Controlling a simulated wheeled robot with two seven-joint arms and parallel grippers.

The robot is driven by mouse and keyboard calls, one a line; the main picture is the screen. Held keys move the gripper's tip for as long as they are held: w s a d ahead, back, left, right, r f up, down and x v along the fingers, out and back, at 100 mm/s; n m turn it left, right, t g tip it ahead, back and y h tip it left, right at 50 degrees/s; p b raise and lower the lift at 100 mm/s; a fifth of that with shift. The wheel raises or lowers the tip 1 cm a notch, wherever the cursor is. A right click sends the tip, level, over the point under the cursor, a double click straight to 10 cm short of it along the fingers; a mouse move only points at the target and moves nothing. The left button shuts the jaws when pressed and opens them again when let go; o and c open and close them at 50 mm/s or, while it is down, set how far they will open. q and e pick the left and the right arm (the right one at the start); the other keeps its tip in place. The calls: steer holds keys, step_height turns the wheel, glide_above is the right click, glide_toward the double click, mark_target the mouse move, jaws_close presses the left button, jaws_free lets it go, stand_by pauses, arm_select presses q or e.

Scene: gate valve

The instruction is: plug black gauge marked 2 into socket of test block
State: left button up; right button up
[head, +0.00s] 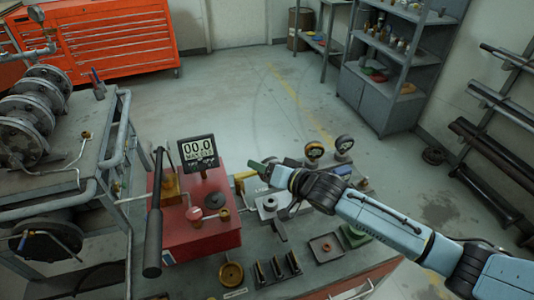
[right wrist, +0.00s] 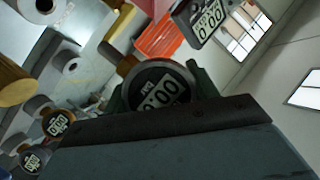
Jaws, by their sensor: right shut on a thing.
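My right gripper (head: 262,168) is above the bench, reaching in from the right. In the right wrist view it is shut on a dark round gauge (right wrist: 160,92) with a digital face, between its green fingers. I cannot read a number mark on this gauge, and the head view hides it. A pale grey block with a round socket, which looks like the test block (head: 268,203), stands on the bench below the gripper. A grey block with a hole (right wrist: 70,62) shows in the right wrist view. The held gauge is apart from it. My left gripper is not in view.
A red pump unit (head: 200,232) with a digital display (head: 198,152) and a long black lever (head: 153,215) stands left. An orange-rimmed gauge (head: 314,150) and a dark gauge (head: 344,143) stand behind my arm. Small trays and black clips (head: 277,269) fill the bench front.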

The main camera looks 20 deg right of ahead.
steer(key=shift+w+d, duration=0.1)
steer(key=shift+w, duration=0.05)
steer(key=shift+r, duration=0.1)
steer(key=shift+f+b, duration=1.5)
steer(key=shift+f, duration=1.4)
steer(key=shift+r+p, duration=0.1)
steer(key=shift+p, duration=0.7)
steer(key=shift+f+b, duration=1.25)
steer(key=shift+f, duration=0.65)
steer(key=o, duration=1.2)
steer(key=shift+c, duration=0.2)
